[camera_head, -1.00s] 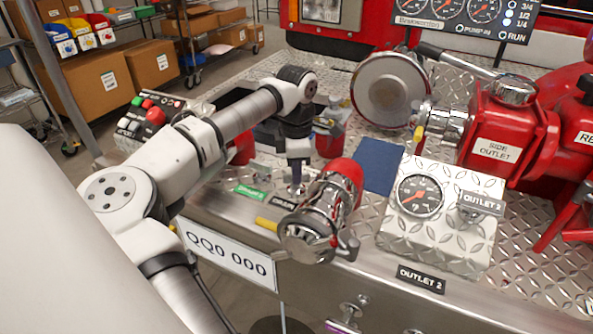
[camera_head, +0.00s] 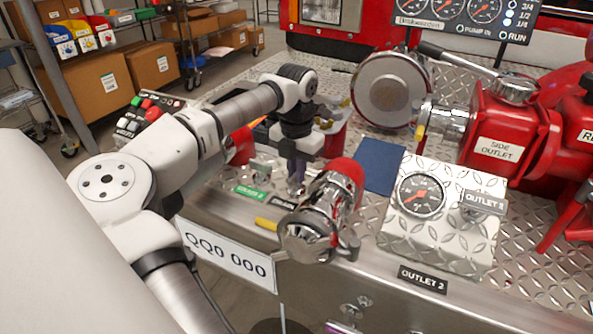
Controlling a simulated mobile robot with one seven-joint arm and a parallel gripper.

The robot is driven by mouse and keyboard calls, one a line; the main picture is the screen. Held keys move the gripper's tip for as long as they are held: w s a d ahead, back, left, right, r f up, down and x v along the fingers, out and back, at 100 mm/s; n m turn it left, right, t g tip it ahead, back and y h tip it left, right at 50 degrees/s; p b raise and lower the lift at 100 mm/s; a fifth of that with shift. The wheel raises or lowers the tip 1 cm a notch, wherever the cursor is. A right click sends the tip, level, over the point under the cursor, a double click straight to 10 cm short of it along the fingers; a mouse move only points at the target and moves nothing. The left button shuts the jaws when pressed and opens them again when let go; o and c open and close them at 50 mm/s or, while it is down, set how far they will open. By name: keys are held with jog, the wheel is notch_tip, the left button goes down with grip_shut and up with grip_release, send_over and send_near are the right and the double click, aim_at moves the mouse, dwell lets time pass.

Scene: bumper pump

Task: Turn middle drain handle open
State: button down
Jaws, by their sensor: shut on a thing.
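My gripper (camera_head: 296,181) points down behind the chrome and red outlet valve (camera_head: 322,217) in the head view. It is shut on a small metal drain handle (camera_head: 296,190) behind a dark label (camera_head: 284,203) on the panel's front edge. The fingertips and most of that handle are small and partly hidden, so the handle's exact angle cannot be told. Another small metal handle (camera_head: 261,168) stands to the left, behind a green label (camera_head: 250,193).
The chrome outlet valve with a yellow lever (camera_head: 266,224) stands close to the right of my gripper. A gauge block (camera_head: 430,232) and red side outlet (camera_head: 497,148) are farther right. A control box (camera_head: 150,115) with buttons is at left. A blue mat (camera_head: 379,165) lies behind the valve.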

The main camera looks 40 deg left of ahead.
jog(key=shift+n, duration=0.9)
jog(key=c, duration=1.5)
grip_release()
jog(key=shift+r, duration=0.15)
notch_tip(320, 180, up, 14)
jog(key=p, duration=0.9)
jog(key=shift+f+p, duration=0.2)
jog(key=shift+p, duration=0.2)
